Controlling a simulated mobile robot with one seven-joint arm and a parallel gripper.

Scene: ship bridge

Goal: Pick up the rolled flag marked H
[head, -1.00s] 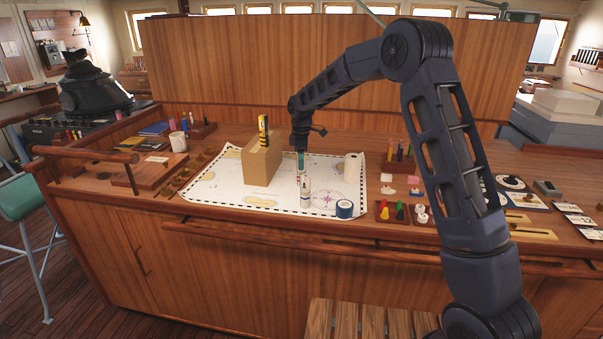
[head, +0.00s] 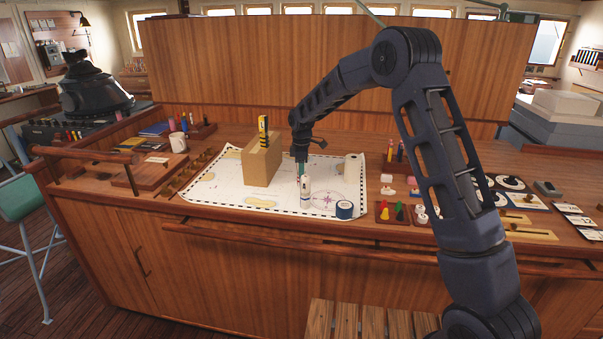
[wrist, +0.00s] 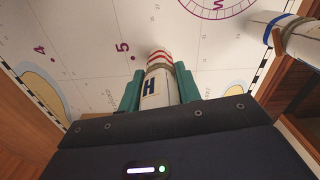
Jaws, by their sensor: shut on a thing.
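The rolled flag marked H (wrist: 152,88) is a white roll with a dark H on a pale label and red bands toward its far end. It lies between the two teal fingers of my gripper (wrist: 158,88) in the wrist view, and they are shut on it. In the head view my gripper (head: 301,166) points down over the chart. A white upright cylinder (head: 305,192) shows right below the fingers. I cannot tell from the head view whether the flag touches the chart.
A cardboard box (head: 261,163) with a yellow and black roll (head: 263,130) stands left on the chart (head: 215,185). A white roll (head: 352,167) and blue tape (head: 344,209) are to the right.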

